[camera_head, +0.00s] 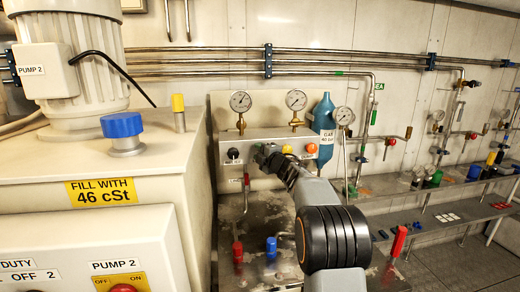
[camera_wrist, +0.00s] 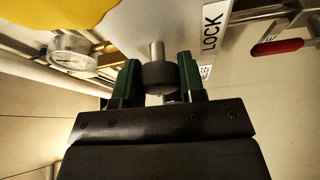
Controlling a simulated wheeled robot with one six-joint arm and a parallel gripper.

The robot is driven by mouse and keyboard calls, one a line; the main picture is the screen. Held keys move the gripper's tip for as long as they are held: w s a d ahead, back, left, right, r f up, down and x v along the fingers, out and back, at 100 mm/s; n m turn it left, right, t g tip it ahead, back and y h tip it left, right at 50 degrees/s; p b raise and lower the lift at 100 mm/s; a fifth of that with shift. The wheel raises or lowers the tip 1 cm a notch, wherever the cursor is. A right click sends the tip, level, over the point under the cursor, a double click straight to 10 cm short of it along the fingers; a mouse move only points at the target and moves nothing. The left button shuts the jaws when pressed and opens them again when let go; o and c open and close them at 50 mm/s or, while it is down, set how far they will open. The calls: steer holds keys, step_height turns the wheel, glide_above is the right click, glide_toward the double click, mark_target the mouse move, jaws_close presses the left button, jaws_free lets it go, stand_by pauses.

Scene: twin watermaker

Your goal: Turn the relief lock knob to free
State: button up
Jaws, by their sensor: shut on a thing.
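The relief lock knob (camera_wrist: 159,78) is a short dark cylinder on a bright metal shaft in the wrist view. A white label reading LOCK (camera_wrist: 212,27) is to the right of the shaft. My gripper (camera_wrist: 157,70) has its green fingers on both sides of the knob and is shut on it. In the head view my gripper (camera_head: 265,154) is at the front of the grey panel box (camera_head: 262,138), and its jaws and arm hide the knob there. Which way the knob points cannot be told, and no FREE label is readable.
A red-handled lever (camera_wrist: 277,46) shows at the wrist view's right. Red (camera_head: 238,252) and blue (camera_head: 271,247) handles stand below the panel.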

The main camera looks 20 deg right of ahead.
steer(key=shift+n+g+h+p, duration=0.3)
steer(key=shift+n+g+p, duration=0.3)
steer(key=shift+n+p, duration=0.8)
steer(key=shift+n, duration=0.5)
steer(key=o, duration=0.9)
steer(key=shift+o, duration=0.2)
steer(key=shift+b, duration=0.3)
steer(key=s+d+r+b, duration=0.1)
steer(key=s+d, duration=0.1)
steer(key=s, duration=1.1)
steer(key=shift+s+d+r+b, duration=0.2)
steer(key=shift+s+b, duration=0.05)
steer(key=shift+b, duration=0.15)
